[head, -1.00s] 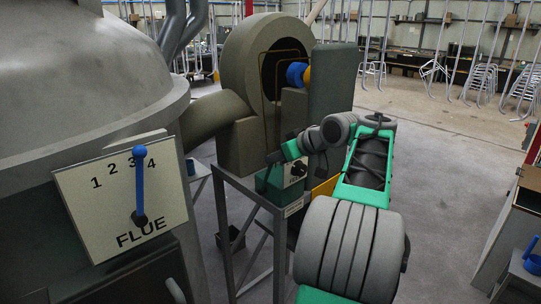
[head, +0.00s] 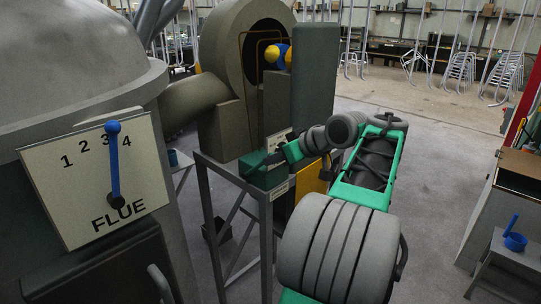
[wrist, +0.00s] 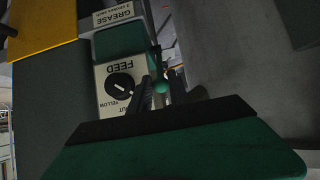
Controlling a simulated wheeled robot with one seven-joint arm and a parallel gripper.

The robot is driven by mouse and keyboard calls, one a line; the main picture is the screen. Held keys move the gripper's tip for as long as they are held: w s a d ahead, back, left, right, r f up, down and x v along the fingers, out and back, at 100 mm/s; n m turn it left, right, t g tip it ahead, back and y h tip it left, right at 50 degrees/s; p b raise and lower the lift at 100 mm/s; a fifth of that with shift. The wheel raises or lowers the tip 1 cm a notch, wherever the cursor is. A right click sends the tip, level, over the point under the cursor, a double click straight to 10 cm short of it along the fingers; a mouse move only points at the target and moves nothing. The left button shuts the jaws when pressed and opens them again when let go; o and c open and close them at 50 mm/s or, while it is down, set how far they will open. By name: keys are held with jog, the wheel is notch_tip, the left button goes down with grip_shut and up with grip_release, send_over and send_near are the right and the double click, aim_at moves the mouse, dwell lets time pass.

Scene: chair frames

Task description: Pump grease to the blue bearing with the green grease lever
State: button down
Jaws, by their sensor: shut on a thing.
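The blue bearing (head: 284,55) shows as a blue part with yellow on both sides, in front of the dark round opening of the big brown blower housing. The green grease box (head: 262,174) stands on a metal stand below it. In the wrist view, the green lever knob (wrist: 161,87) shows between the dark fingers of my gripper (wrist: 162,90), which is shut on the lever. The lever's shaft is mostly hidden. Beside the knob is a white FEED plate with a black dial (wrist: 120,87).
A white FLUE plate with a blue lever (head: 115,165) is on the boiler at left. A GREASE label (wrist: 119,14) is on the stand, with a yellow panel (wrist: 42,22) near it. Floor right of my arm is clear.

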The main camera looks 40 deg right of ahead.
jog(key=w+r+p, duration=0.4)
jog(key=w, duration=0.1)
jog(key=shift+a, duration=0.1)
jog(key=shift+w, duration=0.25)
jog(key=w+p, duration=0.1)
jog(key=w, duration=0.1)
jog(key=w+r+p, duration=0.1)
jog(key=w, duration=0.1)
jog(key=shift+r, duration=0.1)
jog(key=c, duration=1.1)
grip_release()
jog(key=shift+s, duration=0.1)
jog(key=shift+c, duration=0.2)
